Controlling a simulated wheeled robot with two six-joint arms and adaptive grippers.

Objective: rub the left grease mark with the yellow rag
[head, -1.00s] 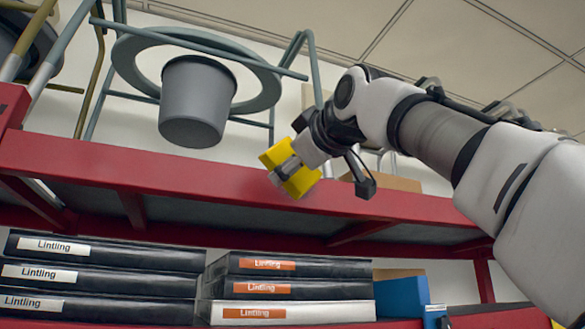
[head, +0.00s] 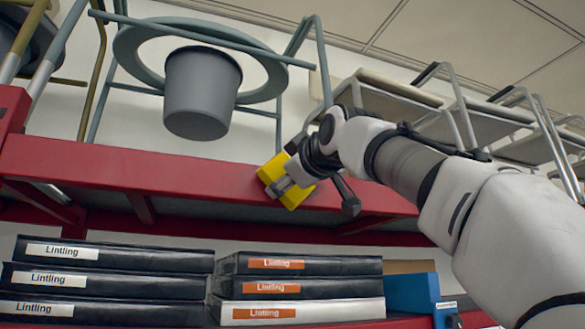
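The yellow rag (head: 268,173) is a small block-like piece in the head view, in front of the red shelf beam (head: 130,168). My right gripper (head: 283,186), whose arm comes in from the right, is shut on the rag, with yellow showing on both sides of the fingers. The rag overlaps the beam in the picture; I cannot tell whether it touches it. I see no grease mark; it may be hidden behind the rag or gripper, or be out of view. My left gripper is not in view.
A grey bucket (head: 202,95) hangs in a ring-shaped metal frame above the beam. Stacked black binders (head: 110,283), more binders (head: 300,265) and a blue box (head: 410,292) sit on the shelf below. Metal-framed seats (head: 395,100) stand behind my arm.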

